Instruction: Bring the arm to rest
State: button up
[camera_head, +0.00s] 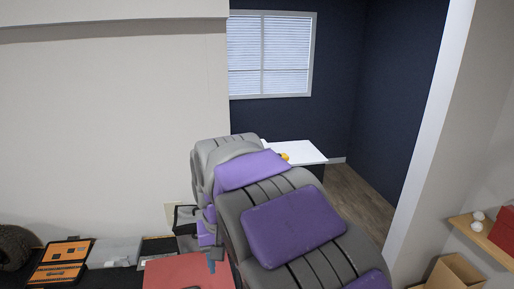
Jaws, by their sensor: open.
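My own arm (290,225), grey with purple panels, fills the middle and lower right of the head view. It rises from the bottom right to a bend at the upper middle and then turns downward. My gripper (208,241) is at the lower end past the bend, in front of the shelf-height items, and is partly hidden by the arm. It is open, and I see nothing held in it.
A red surface (180,273) lies below the gripper. An open orange case (60,262) and a black wheel (14,246) are at the lower left. A white tabletop (302,153) with a small yellow thing stands behind the arm. A cardboard box (455,274) is at lower right.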

jog(key=s+d+f+m+b, duration=0.1)
jog(key=s+d, duration=0.2)
jog(key=d, duration=0.2)
jog(key=s+d+f+b, duration=0.1)
jog(key=s+d, duration=0.2)
jog(key=d, duration=0.3)
jog(key=s+d+f+b, duration=0.1)
jog(key=s+d+f, duration=0.3)
jog(key=s, duration=0.3)
jog(key=s+d+f+m+g+b, duration=0.1)
jog(key=s+d+f+b, duration=0.1)
jog(key=s+d+f, duration=0.2)
jog(key=s+d+f+m+b, duration=0.1)
jog(key=s+d+f, duration=0.3)
jog(key=s, duration=0.6)
jog(key=shift+s+d+g+b, duration=0.3)
jog(key=shift+s+d+b, duration=0.1)
jog(key=shift+b, duration=0.15)
